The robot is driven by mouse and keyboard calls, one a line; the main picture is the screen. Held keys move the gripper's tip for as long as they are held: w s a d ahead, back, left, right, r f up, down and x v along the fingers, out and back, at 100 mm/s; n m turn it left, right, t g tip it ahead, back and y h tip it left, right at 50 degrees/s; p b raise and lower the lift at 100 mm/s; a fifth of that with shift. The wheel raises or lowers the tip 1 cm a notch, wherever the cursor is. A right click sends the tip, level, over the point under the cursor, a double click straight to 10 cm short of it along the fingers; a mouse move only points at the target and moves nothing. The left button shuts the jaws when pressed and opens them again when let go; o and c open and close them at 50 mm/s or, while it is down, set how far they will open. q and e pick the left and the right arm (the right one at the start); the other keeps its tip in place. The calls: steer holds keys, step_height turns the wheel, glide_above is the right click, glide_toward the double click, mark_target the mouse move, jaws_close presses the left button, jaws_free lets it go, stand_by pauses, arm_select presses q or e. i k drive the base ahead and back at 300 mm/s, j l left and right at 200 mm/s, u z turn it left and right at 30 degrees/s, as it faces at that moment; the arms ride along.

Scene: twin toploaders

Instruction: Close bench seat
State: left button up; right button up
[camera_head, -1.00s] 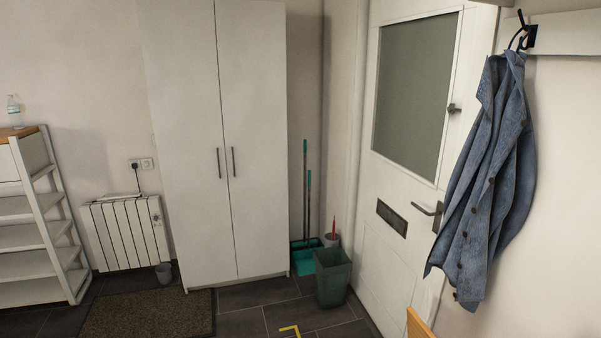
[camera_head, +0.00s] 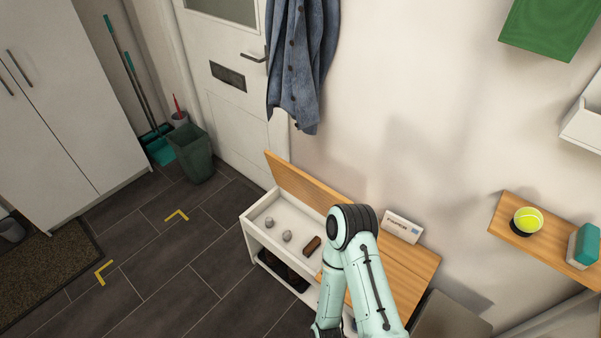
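The white bench (camera_head: 254,228) stands against the wall at lower middle. Its left wooden seat lid (camera_head: 305,190) is raised and leans back toward the wall. The open compartment holds two small grey balls (camera_head: 287,236) and a brown block (camera_head: 312,245). The right part of the bench top (camera_head: 412,262) lies flat. A pale green arm of mine covers the middle of the bench, and its gripper is not visible. Neither of my grippers shows in view.
A white box (camera_head: 403,226) lies on the flat bench top near the wall. A denim jacket (camera_head: 302,70) hangs above the raised lid's left end. A wooden shelf (camera_head: 508,212) with a tennis ball is at right. Dark floor is clear left of the bench.

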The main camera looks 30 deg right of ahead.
mark_target(314, 194)
steer(key=i+z, duration=0.2)
steer(key=z, duration=0.15)
steer(key=i+z, duration=0.15)
steer(key=z, duration=0.2)
